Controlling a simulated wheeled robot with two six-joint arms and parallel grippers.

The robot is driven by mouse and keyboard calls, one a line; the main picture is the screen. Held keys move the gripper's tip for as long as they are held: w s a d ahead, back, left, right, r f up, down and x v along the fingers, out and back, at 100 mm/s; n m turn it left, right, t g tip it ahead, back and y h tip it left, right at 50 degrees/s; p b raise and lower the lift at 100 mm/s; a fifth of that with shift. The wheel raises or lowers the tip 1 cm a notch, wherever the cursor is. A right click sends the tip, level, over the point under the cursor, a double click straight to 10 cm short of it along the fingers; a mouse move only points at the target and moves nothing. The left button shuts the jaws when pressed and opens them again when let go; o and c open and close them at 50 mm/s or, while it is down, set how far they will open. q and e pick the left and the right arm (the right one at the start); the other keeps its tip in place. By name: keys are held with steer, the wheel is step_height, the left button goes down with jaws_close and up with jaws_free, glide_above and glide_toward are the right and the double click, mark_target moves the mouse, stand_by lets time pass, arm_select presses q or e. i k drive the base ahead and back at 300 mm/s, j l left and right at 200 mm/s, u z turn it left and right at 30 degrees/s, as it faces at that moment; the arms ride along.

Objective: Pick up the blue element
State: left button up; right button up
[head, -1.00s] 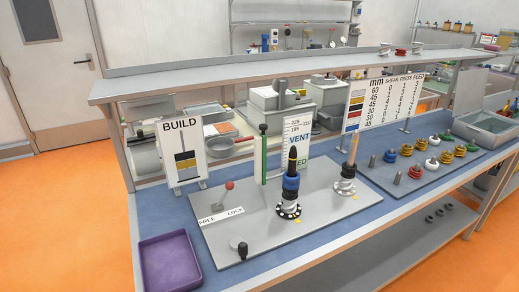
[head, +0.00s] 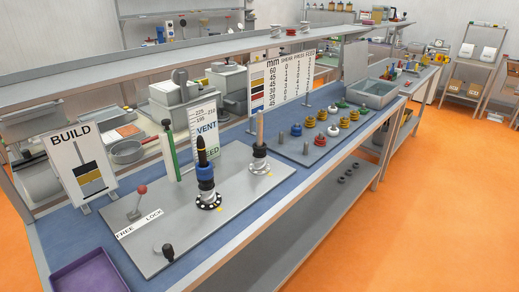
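The blue element (head: 205,171) sits on an upright dark shaft on the grey base plate (head: 150,240). Black parts (head: 207,185) lie directly under it, and a black-and-white ringed foot (head: 208,201) is at the bottom. The dark shaft tip (head: 202,150) rises above the blue element. A second shaft (head: 260,127) with a pale upper part and a black-and-white lower part stands behind it to the right. Neither of my grippers is in view.
A lever with a red knob (head: 142,189) and a black knob (head: 168,252) stand on the plate. A green post (head: 170,150) and a BUILD card (head: 82,165) stand left. Several coloured elements sit on a board (head: 300,150) at right. A purple tray (head: 90,272) is front left.

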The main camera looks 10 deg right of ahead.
mark_target(294, 131)
steer(key=i+l, duration=0.2)
steer(key=l, duration=0.25)
steer(key=i+l+z, duration=0.1)
steer(key=i+l, duration=0.15)
steer(key=l, duration=0.2)
steer(key=i+l, duration=0.25)
steer(key=l, duration=0.2)
steer(key=i+l+z, duration=0.1)
steer(key=l, duration=0.3)
steer(key=i, duration=0.15)
